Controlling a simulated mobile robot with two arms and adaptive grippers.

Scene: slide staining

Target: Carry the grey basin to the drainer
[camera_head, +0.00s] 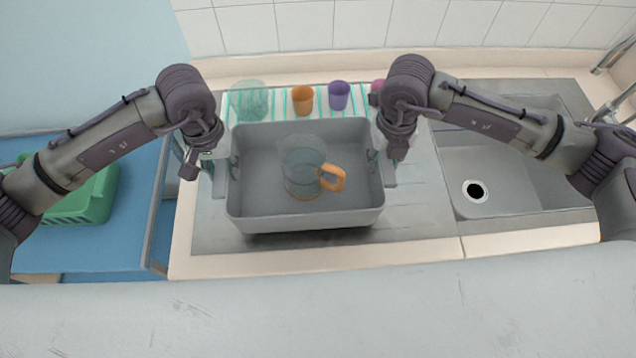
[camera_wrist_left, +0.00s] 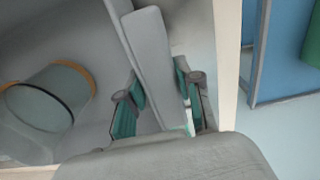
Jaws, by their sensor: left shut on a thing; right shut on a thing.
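The grey basin (camera_head: 305,223) is in the middle of the head view, over the metal drainer (camera_head: 420,200) beside the sink. A dark shadow shows under its front edge. A clear jug with an orange handle (camera_head: 332,180) stands inside it. My left gripper (camera_head: 222,170) is shut on the basin's left side. In the left wrist view the fingers (camera_wrist_left: 160,108) sit on both sides of the basin's grey wall or handle (camera_wrist_left: 150,60). My right gripper (camera_head: 381,168) is shut on the basin's right side. Whether the basin touches the drainer is hard to tell.
Behind the basin, a clear greenish vessel (camera_head: 248,100), an orange cup (camera_head: 303,100), a purple cup (camera_head: 339,95) and a partly hidden pink cup (camera_head: 377,88) stand on a striped mat (camera_head: 272,108). The sink (camera_head: 520,180) is right. A green crate (camera_head: 85,200) sits on a blue surface (camera_head: 125,225) left.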

